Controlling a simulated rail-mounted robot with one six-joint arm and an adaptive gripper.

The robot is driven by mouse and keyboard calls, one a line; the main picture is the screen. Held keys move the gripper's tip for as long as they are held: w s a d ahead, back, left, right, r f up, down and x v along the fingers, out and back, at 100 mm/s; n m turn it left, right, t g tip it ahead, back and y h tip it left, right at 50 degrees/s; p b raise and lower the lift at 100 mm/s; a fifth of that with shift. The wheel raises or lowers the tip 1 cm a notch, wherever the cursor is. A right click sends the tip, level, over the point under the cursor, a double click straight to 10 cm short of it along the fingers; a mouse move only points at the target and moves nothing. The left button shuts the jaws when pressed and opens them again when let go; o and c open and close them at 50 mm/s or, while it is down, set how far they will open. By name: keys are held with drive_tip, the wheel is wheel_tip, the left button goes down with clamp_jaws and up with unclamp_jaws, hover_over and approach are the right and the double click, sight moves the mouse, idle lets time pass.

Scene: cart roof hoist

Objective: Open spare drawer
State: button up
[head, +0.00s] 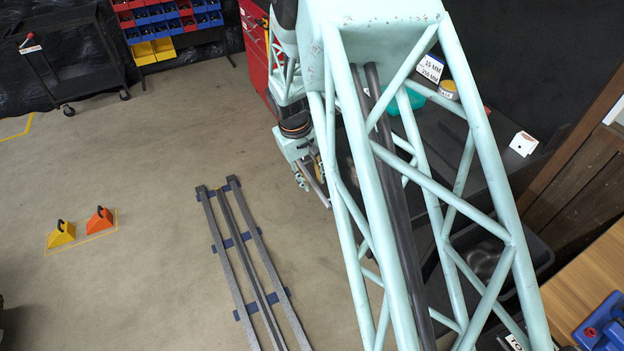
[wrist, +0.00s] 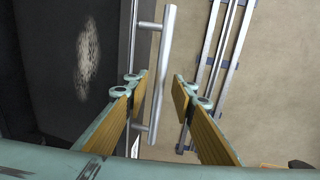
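In the wrist view, a straight silver bar handle (wrist: 165,62) stands off a dark drawer front (wrist: 122,40) on short posts. Whether it belongs to the spare drawer cannot be read, as no label shows there. My gripper (wrist: 160,88) is open, with one finger on each side of the bar in the picture. The bar lies nearer the left finger; I cannot tell whether they touch. In the head view, my gripper (head: 302,178) is small and partly hidden by my arm, beside the dark bench, with a grey bar near it.
Floor rails (head: 240,260) lie left of the bench. A black tub (head: 535,258), a white box (head: 523,143) and a labelled box (head: 430,68) sit along the bench side. A red cabinet (head: 254,45) stands behind my gripper. Open floor (head: 150,150) spreads to the left.

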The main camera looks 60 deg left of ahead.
drive_tip(key=shift+r, duration=0.1)
wheel_tip(320, 180, up, 12)
drive_tip(key=s, duration=0.2)
drive_tip(key=shift+s+f, duration=0.15)
drive_tip(key=shift+f, duration=0.05)
idle(0.5)
drive_tip(key=shift+a, duration=0.1)
idle(0.5)
